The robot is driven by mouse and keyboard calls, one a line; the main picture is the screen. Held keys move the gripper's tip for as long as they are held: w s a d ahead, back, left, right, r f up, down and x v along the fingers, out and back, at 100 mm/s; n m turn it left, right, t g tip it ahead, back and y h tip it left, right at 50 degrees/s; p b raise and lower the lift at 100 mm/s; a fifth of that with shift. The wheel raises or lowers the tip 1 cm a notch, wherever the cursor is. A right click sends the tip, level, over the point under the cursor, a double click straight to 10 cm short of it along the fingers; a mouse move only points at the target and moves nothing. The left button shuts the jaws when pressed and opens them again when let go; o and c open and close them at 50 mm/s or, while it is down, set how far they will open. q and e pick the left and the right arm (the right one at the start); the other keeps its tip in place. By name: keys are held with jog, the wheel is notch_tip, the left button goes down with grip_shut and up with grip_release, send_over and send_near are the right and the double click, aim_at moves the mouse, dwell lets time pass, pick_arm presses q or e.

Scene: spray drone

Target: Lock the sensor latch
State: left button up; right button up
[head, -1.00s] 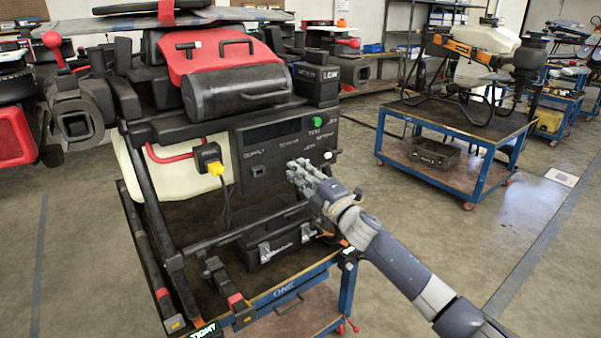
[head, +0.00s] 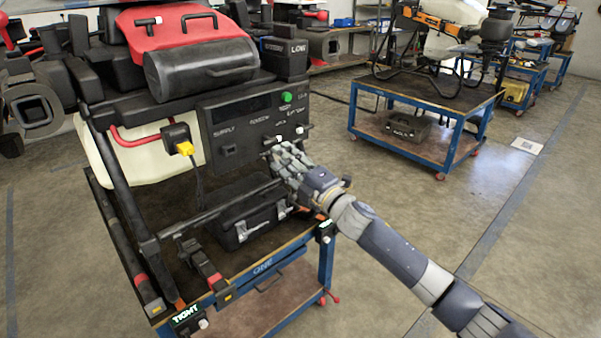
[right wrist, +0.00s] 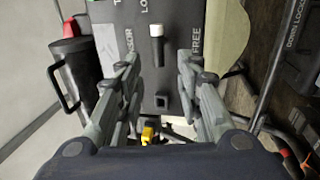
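The sensor latch shows in the right wrist view as a short black lever with a white tip (right wrist: 156,31), between the LOCK and FREE markings on the drone's dark control panel (right wrist: 172,12). My right gripper (right wrist: 158,64) is open, one finger on each side of the latch's line; I see no clear contact. In the head view my right gripper (head: 278,152) is at the panel's lower right part, just below the SENSOR marking, and hides part of the panel there. The panel (head: 226,140) is on the front of the spray drone. My left gripper is not in view.
The drone stands on a blue-framed cart (head: 262,268) with a black case (head: 250,224) below the panel. A yellow plug (head: 185,148) with a black cable is left of the panel. Another cart (head: 440,150) stands behind right. The floor to the right is open.

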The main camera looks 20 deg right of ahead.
jog(key=v, duration=0.6)
jog(key=shift+s, duration=0.35)
jog(key=shift+d, duration=0.1)
